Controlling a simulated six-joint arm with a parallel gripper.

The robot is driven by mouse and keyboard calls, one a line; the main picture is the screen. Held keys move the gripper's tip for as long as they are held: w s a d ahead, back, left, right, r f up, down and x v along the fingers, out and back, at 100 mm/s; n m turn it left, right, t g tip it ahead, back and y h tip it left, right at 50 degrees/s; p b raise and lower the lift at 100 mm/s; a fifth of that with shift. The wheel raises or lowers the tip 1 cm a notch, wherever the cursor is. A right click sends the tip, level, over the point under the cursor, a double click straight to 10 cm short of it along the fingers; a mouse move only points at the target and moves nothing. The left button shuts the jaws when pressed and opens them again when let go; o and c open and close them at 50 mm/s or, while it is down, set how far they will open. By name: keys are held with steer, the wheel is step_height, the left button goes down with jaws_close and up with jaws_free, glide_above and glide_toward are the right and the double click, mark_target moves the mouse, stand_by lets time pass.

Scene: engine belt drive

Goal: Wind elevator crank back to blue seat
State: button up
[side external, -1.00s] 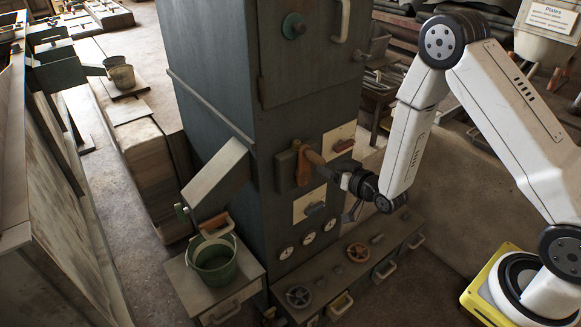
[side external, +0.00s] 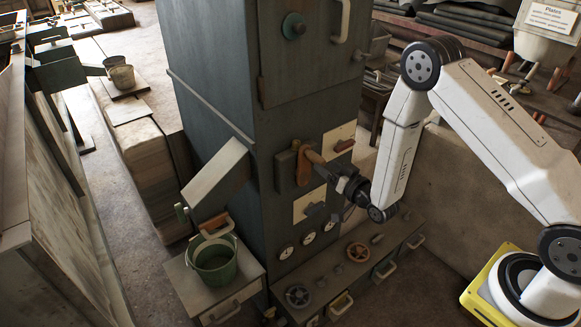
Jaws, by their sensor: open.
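The crank is an orange-brown arm (side external: 303,167) with a wooden handle (side external: 315,157), mounted on the front of the dark green cabinet (side external: 215,110). The handle sticks out toward my gripper (side external: 341,184). My gripper is open, just below and right of the handle's outer end; I cannot tell if it touches it. Below the crank is a beige plate (side external: 300,212) with a small grey-blue block (side external: 314,209). I cannot tell whether this is the blue seat. A second beige plate (side external: 340,133) with a brown handle (side external: 343,146) is at upper right.
Round gauges (side external: 308,238) line the cabinet's lower front. A low ledge (side external: 340,268) below carries handwheels (side external: 358,252). A sloping chute (side external: 216,172) points down toward a green bucket (side external: 214,262) on a small cabinet at left.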

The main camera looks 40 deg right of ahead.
mark_target(306, 151)
steer(key=shift+w, duration=2.8)
jaws_close()
